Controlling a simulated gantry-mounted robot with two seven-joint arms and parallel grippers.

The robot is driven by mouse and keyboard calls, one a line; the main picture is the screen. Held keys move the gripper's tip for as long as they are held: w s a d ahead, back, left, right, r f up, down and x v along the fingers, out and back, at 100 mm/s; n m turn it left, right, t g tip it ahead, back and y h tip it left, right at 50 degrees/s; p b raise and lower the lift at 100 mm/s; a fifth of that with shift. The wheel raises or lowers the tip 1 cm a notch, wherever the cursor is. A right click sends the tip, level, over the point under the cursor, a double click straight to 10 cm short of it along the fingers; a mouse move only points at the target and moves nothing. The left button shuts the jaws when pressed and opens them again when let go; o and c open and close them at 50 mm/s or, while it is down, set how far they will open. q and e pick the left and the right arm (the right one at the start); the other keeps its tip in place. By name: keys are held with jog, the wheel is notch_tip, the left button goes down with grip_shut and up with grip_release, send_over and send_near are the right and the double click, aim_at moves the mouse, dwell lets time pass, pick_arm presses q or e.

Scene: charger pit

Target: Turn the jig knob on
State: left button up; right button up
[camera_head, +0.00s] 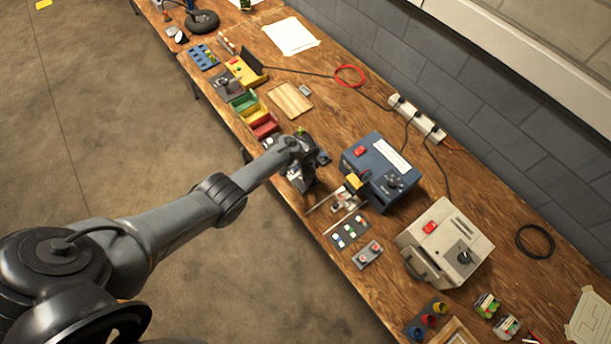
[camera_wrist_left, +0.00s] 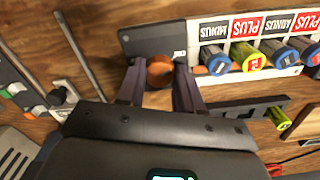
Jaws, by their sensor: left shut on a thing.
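In the left wrist view a round orange-brown knob (camera_wrist_left: 160,71) sits on a dark plate (camera_wrist_left: 150,38) at the left end of the jig (camera_wrist_left: 193,40). My left gripper (camera_wrist_left: 157,66) is shut on this knob, with one finger on each side of it. How far the knob is turned cannot be told. In the head view my left gripper (camera_head: 308,182) is low over the front part of the bench, and the wrist hides the knob. My right gripper is not in view.
Beside the knob are blue and yellow cylinders (camera_wrist_left: 243,60) under MINUS and PLUS labels. A blue box (camera_head: 378,165) stands right of my gripper, a beige box (camera_head: 445,245) further right. Coloured bins (camera_head: 255,115) stand to the left. A thin rod (camera_wrist_left: 82,50) lies close by.

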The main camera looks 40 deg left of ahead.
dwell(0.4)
pick_arm(q)
jog(key=o, duration=1)
jog(key=shift+o, duration=0.2)
jog(key=shift+r+p, duration=0.45)
jog(key=shift+r, duration=0.2)
notch_tip(320, 180, up, 10)
jog(key=p, duration=0.4)
jog(key=shift+f, duration=0.25)
